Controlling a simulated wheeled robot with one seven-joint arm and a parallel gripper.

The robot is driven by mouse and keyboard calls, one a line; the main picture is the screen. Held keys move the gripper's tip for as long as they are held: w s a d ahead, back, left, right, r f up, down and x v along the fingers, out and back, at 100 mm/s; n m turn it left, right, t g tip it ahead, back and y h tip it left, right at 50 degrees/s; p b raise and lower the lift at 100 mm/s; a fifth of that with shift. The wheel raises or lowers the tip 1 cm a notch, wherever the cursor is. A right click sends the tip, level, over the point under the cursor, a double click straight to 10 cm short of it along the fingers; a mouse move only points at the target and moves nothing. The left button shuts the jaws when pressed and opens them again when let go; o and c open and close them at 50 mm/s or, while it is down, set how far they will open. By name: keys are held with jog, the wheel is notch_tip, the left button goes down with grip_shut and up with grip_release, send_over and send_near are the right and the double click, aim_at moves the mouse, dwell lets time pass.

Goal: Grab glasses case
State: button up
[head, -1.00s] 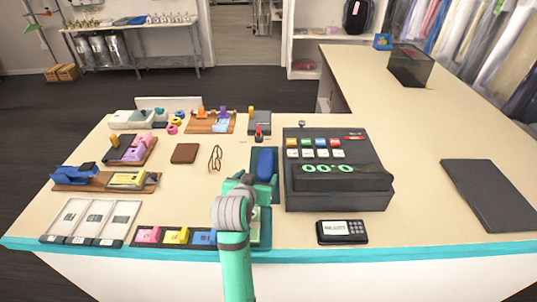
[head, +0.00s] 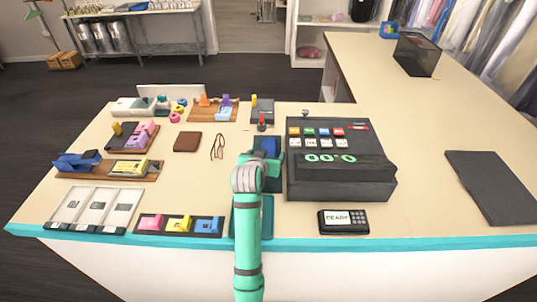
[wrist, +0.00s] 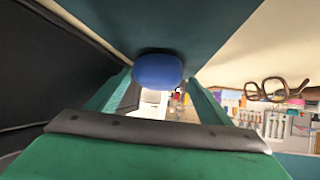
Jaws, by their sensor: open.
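The blue glasses case (head: 269,145) lies on a dark teal tray just left of the cash register, partly hidden by my gripper in the head view. My gripper (head: 262,158) is low over its near end. In the wrist view, the rounded blue end of the case (wrist: 158,70) shows in the gap between the two green fingers of my open gripper (wrist: 158,88). The fingers stand to either side with no clear contact visible. How far the case reaches between them is hard to tell.
The black cash register (head: 340,165) stands close on the right. Eyeglasses (head: 217,147) and a brown wallet (head: 187,142) lie to the left. A card reader (head: 343,221) sits near the front edge.

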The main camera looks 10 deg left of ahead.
jog(key=shift+w+f, duration=0.1)
jog(key=shift+w, duration=0.15)
jog(key=c, duration=1.2)
